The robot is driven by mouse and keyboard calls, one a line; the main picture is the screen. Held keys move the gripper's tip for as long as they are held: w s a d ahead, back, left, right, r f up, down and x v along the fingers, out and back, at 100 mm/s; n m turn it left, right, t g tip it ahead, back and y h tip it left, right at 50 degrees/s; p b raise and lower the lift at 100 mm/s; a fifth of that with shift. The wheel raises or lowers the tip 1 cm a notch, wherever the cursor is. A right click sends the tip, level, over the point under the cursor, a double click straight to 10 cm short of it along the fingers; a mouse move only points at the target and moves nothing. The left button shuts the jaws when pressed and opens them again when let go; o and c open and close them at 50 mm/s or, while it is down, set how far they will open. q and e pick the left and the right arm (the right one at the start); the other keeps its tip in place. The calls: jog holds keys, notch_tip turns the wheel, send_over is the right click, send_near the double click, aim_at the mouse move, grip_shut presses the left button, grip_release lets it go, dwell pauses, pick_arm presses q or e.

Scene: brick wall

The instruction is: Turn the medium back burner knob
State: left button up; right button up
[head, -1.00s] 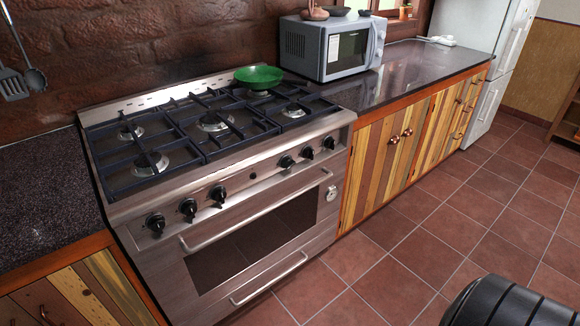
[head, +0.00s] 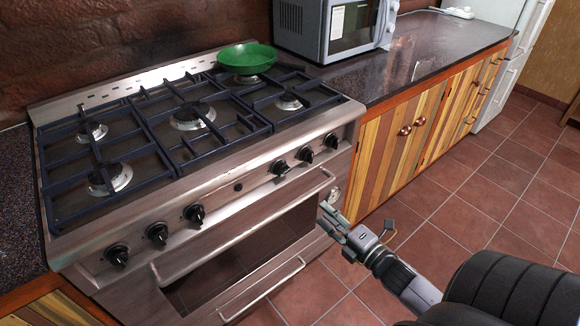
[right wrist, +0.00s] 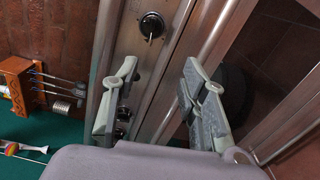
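The stainless steel stove (head: 225,190) has black control knobs along its front panel. The left group has three knobs (head: 117,255), (head: 157,233), (head: 195,214); the right group has three knobs (head: 280,168), (head: 305,154), (head: 331,140). I cannot tell which one belongs to the medium back burner. My right gripper (head: 332,229) is in front of the oven's right side, below the right knobs, apart from them. In the right wrist view its fingers (right wrist: 161,74) are spread and empty, with one knob (right wrist: 152,25) beyond them and others partly behind a finger. My left gripper is out of view.
A green pan (head: 247,57) sits on the back right of the cooktop. A long oven handle (head: 240,232) runs below the knobs. A microwave (head: 335,28) stands on the counter to the right. The tiled floor (head: 450,215) at the right is open.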

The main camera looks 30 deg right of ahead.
aim_at(284, 175)
jog(key=w, duration=0.5)
jog(key=w+a, duration=0.1)
jog(key=w, duration=0.5)
jog(key=w+r, duration=0.1)
jog(key=w, duration=0.5)
jog(key=shift+a+r, duration=0.1)
jog(key=shift+a, duration=0.25)
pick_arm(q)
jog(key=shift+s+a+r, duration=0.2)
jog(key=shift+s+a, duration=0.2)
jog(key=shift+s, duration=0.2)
pick_arm(e)
jog(key=shift+w, duration=0.1)
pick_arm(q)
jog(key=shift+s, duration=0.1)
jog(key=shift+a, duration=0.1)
pick_arm(e)
jog(key=c, duration=0.8)
